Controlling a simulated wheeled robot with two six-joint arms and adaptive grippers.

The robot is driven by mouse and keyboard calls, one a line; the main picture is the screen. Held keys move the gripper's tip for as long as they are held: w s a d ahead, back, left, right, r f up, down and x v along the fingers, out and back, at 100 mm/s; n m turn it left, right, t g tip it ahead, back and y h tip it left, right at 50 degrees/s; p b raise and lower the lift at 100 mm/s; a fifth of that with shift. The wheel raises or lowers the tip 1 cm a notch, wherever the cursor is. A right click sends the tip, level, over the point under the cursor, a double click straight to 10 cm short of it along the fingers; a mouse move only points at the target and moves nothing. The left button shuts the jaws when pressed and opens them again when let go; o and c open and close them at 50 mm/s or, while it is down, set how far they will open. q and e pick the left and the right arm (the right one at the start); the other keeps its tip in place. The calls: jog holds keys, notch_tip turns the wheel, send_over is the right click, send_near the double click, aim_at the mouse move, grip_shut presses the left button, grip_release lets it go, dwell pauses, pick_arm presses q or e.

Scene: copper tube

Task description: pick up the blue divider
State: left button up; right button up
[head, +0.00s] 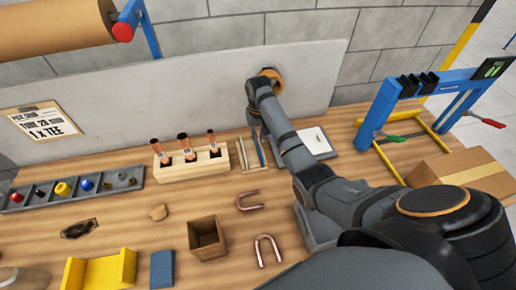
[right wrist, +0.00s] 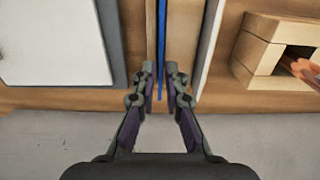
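The blue divider (head: 259,151) is a thin upright strip next to pale dividers (head: 243,154), near the back of the wooden bench. In the right wrist view the blue divider (right wrist: 162,35) is a narrow blue line running down between my fingertips. My right gripper (right wrist: 161,73) is open, with one finger on each side of the strip; I cannot tell whether either finger touches it. In the head view my right arm reaches over the bench and mostly hides the gripper (head: 257,134). My left gripper is not in view.
A wooden block with copper tubes (head: 190,162) stands left of the dividers. A white-topped grey item (head: 316,141) lies close on the right. A grey panel (head: 190,95) rises behind. A blue frame (head: 380,108) and cardboard box (head: 460,172) are at right.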

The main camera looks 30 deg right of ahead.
aim_at(258, 146)
jog(key=shift+s+a+f+p, duration=0.1)
jog(key=shift+s+f+p, duration=0.15)
jog(key=shift+f+p, duration=0.55)
notch_tip(258, 146, down, 3)
jog(key=shift+r, duration=0.15)
jog(key=shift+f, duration=0.4)
grip_shut()
pick_arm(q)
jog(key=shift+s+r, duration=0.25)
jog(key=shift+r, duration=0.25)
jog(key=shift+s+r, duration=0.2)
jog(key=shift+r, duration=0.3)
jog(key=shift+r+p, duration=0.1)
jog(key=shift+p, duration=0.2)
pick_arm(e)
jog(key=shift+r, duration=0.15)
